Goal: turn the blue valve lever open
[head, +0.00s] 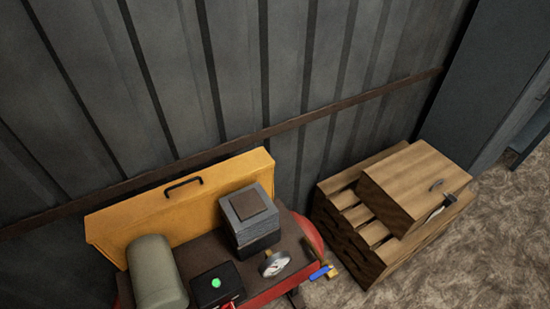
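The blue valve lever (320,272) shows in the head view, low and right of centre. It sits on a small brass-coloured valve (332,270) at the right end of the red machine (312,236). The lever points to the left and slightly down in the picture. Neither of my grippers is in the head view, and nothing touches the lever.
A gauge (275,264), a black box with a green light (216,284), a grey block (249,215) and a beige cylinder (155,273) stand on the machine. A yellow panel (150,207) is behind. Stacked pallets (345,225) with a wooden box (415,183) stand right.

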